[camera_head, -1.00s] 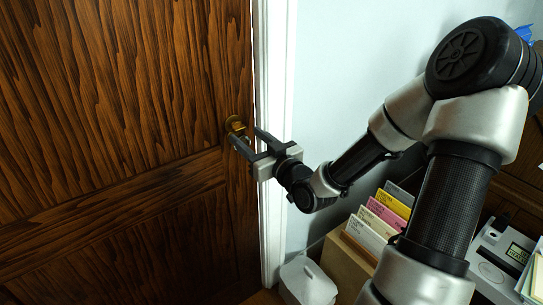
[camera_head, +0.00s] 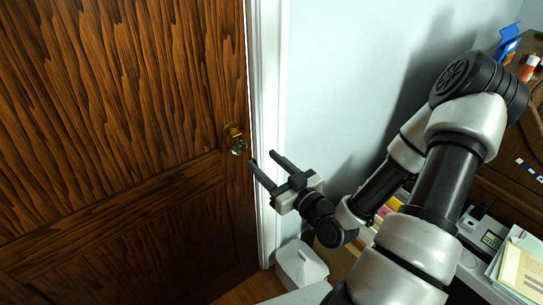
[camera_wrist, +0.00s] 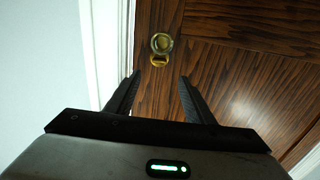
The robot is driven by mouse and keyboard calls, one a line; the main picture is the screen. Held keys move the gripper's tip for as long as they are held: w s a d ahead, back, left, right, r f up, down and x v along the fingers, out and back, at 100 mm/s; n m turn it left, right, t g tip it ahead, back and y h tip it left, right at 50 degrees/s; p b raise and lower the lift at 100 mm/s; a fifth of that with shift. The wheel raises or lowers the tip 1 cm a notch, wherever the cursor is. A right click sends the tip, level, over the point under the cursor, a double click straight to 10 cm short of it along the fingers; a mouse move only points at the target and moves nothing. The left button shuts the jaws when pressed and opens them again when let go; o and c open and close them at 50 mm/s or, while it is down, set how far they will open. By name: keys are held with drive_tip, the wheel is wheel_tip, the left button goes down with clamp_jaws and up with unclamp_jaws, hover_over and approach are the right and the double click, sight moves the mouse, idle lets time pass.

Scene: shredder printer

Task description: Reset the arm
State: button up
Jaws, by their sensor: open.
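My gripper (camera_head: 262,163) is open and empty in front of the door frame in the head view, to the right of and below the brass door knob (camera_head: 235,140). Its two dark fingers are apart and do not touch the knob. In the wrist view the spread fingers of my gripper (camera_wrist: 160,80) point toward the door, and the knob (camera_wrist: 162,43) shows beyond them, slightly above the fingertips. My arm reaches in from the lower right, bent at the elbow. The brown wooden door (camera_head: 110,120) looks shut against its frame.
The white door frame (camera_head: 267,90) and pale wall (camera_head: 340,70) stand close to my gripper. Below are a small white bin (camera_head: 301,268) and colored folders (camera_head: 392,204), partly hidden by my arm. A wooden cabinet (camera_head: 525,135) and a paper tray (camera_head: 520,270) are at right.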

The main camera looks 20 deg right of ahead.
drive_tip(key=shift+v, duration=1.05)
drive_tip(key=shift+f, duration=0.15)
wheel_tip(320, 180, down, 3)
drive_tip(key=w+d+n+g+h, duration=0.2)
drive_tip(key=n+g+h, duration=0.1)
drive_tip(key=g, duration=0.3)
drive_tip(key=s+a+r+m+g+h, duration=0.1)
drive_tip(key=s+r+m+g+h, duration=0.15)
drive_tip(key=r, duration=0.45)
drive_tip(key=s+a+r+m+g+h, duration=0.1)
drive_tip(key=s+a+r+h, duration=0.15)
drive_tip(key=r, duration=0.55)
drive_tip(key=s+a+r+m+g+y, duration=0.1)
drive_tip(key=s+r, duration=0.2)
drive_tip(key=s, duration=0.5)
drive_tip(key=s+a+r+m+g+y, duration=0.1)
drive_tip(key=s+a+r+m, duration=0.1)
drive_tip(key=s, duration=0.5)
drive_tip(key=shift+s+a+r, duration=0.2)
drive_tip(key=shift+s+r, duration=0.2)
drive_tip(key=shift+r, duration=0.15)
